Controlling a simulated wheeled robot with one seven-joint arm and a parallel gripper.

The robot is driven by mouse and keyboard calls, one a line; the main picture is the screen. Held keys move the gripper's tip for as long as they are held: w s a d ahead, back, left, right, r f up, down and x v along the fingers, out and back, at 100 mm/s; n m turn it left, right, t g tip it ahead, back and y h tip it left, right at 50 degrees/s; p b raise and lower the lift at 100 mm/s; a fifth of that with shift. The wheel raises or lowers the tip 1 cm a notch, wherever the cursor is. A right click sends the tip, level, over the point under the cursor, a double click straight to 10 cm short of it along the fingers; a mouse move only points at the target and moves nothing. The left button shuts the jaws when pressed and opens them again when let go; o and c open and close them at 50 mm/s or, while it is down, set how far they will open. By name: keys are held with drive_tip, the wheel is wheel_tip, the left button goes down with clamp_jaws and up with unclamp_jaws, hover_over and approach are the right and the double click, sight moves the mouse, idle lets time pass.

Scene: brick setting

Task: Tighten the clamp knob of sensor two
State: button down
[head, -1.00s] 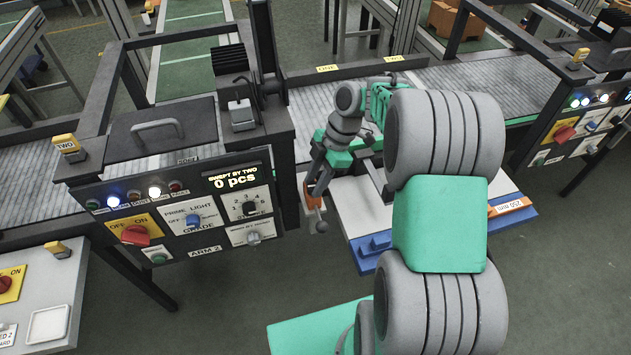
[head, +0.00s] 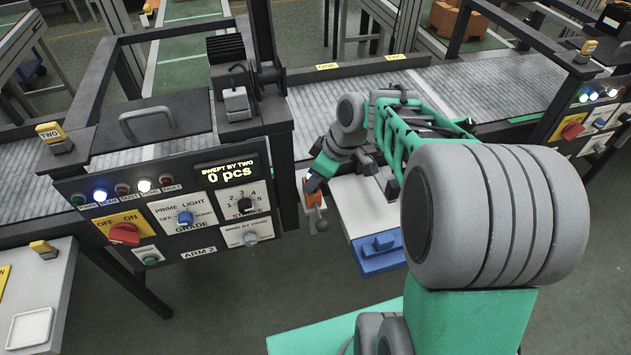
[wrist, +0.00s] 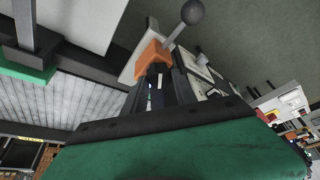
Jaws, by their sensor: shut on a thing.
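An orange block (head: 314,199) with a metal lever and a grey ball end (head: 322,225) sits at the right side of the panel marked ARM 2. In the wrist view the orange block (wrist: 152,57) is at the fingertips, and its lever runs up to the dark ball (wrist: 192,12). My gripper (head: 312,184) comes down from the upper right and is shut on the orange block. In the wrist view the dark fingers (wrist: 157,82) meet it. The contact is partly hidden by the fingers. I cannot read any sensor label on this part.
The ARM 2 panel (head: 200,250) with switches and a "0 pcs" display is left of my gripper. The grey conveyor (head: 310,112) runs behind. A white board with a blue block (head: 378,254) lies right of the orange block. Green floor shows in front.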

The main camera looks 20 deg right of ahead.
drive_tip(key=m+h+b, duration=0.1)
drive_tip(key=m, duration=0.2)
drive_tip(key=m+t+h+b, duration=0.1)
drive_tip(key=m+b, duration=0.1)
drive_tip(key=m, duration=0.1)
drive_tip(key=shift+a+f, duration=0.1)
drive_tip(key=shift+a, duration=0.05)
drive_tip(key=m+h, duration=0.1)
drive_tip(key=m, duration=0.1)
drive_tip(key=m+h+b, duration=0.1)
drive_tip(key=m, duration=0.2)
drive_tip(key=shift+a+m+t, duration=0.1)
drive_tip(key=shift+m+t, duration=0.2)
drive_tip(key=c, duration=1)
unclamp_jaws()
drive_tip(key=v, duration=0.8)
drive_tip(key=shift+b, duration=0.4)
